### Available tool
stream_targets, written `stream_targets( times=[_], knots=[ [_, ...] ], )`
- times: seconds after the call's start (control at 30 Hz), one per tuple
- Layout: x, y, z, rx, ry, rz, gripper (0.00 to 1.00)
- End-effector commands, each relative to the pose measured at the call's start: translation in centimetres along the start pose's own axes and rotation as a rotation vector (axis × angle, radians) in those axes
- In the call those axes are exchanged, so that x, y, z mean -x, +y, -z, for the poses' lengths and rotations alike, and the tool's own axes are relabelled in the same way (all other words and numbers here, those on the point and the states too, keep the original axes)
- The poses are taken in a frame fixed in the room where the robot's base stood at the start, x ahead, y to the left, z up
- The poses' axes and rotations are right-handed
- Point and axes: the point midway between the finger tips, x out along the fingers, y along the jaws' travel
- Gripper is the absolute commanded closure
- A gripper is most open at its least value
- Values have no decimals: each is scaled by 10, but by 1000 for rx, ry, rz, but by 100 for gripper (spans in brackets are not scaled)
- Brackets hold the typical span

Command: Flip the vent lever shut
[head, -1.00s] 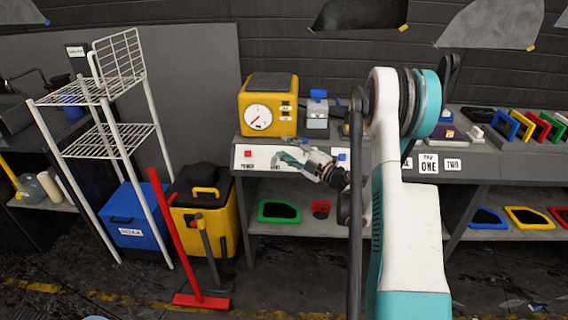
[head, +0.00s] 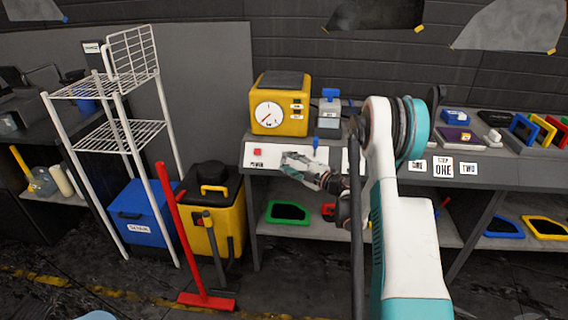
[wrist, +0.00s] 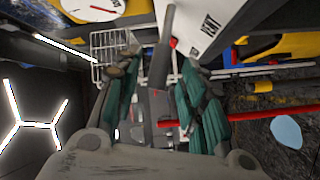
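My gripper (head: 290,160) reaches to the white front panel (head: 254,153) of the workbench. In the wrist view my gripper (wrist: 157,90) is open, with teal fingers wide apart. A flat grey lever (wrist: 163,55) sticks out between the fingers, with a visible gap on either side. A label ending in "NT" (wrist: 210,25) is on the white panel beside it. In the head view my gripper hides the lever. A small blue piece (head: 316,143) shows on the panel just right of the fingers.
A red POWER button (head: 257,152) is left of my gripper. A yellow box with a dial (head: 280,105) stands on the bench above. A white wire rack (head: 122,135), a yellow bin (head: 215,205) and a red-handled squeegee (head: 180,230) stand to the left.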

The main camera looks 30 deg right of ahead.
Motion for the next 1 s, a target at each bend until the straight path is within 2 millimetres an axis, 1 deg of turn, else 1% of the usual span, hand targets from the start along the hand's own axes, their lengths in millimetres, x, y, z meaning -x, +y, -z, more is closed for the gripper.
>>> stream_targets(
  times=[0.03,0.1,0.2,0.33,0.6,0.77,0.8,1.0],
  knots=[
    [-8,-2,0,0,2,0,62],
    [-17,-2,0,0,2,1,62],
    [-25,-1,0,0,0,0,62],
    [-31,0,0,0,0,0,62],
    [-32,1,0,0,0,0,62],
    [-31,0,0,0,0,0,98],
    [-31,0,0,0,0,0,100],
    [-31,1,0,-2,-1,1,100]
  ],
)
